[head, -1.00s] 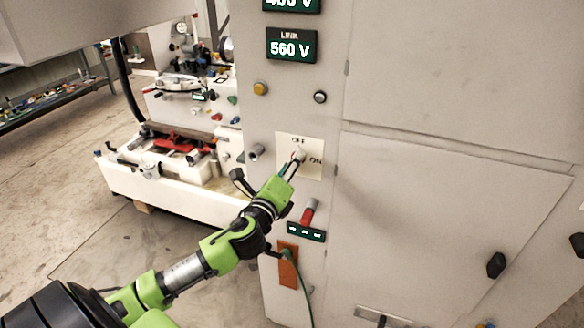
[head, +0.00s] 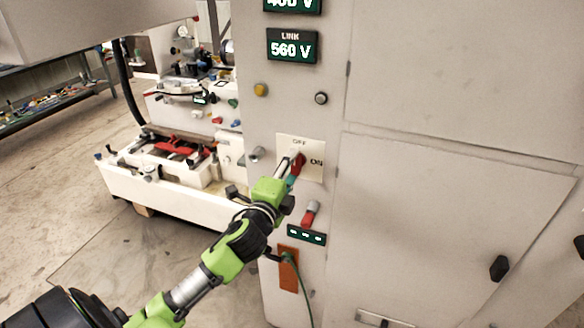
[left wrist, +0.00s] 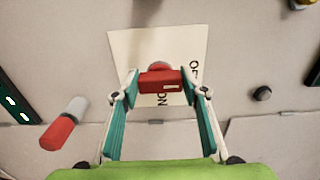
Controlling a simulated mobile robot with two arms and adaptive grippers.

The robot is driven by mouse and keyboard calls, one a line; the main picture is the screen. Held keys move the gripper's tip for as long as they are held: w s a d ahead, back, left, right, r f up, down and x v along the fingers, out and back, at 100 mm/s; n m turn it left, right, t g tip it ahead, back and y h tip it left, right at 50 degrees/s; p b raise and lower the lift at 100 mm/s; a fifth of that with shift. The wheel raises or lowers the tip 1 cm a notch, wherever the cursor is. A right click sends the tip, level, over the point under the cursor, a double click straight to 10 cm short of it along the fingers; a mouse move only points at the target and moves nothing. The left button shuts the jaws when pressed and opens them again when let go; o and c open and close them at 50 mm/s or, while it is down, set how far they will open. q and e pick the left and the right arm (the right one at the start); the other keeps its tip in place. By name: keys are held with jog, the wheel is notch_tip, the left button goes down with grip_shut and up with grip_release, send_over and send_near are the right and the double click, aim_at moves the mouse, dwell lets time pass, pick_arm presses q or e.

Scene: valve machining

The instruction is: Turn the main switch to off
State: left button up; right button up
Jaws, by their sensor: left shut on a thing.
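The main switch has a red handle (head: 298,163) on a pale plate (head: 313,171) marked OFF at the top and ON at the right, on the cabinet front. My left gripper (head: 293,164) reaches up to it from the lower left. In the left wrist view, the red handle (left wrist: 161,81) sits between the two fingertips of the left gripper (left wrist: 159,83), which are shut on it. A grey hub shows just behind the handle. The gripper partly hides the handle in the head view, so its exact angle is hard to tell. My right gripper is out of view.
Below the plate is another red-tipped lever (head: 310,213) above a small green-lit panel (head: 306,234). A grey knob (head: 257,153) stands left of the plate. A yellow button (head: 261,90) and a dark button (head: 321,98) are above. An orange box (head: 288,270) with a green cable is below.

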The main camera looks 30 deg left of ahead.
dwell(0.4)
pick_arm(q)
jog(key=o, duration=1.1)
jog(key=v, duration=1.2)
jog(key=shift+a+f, duration=0.1)
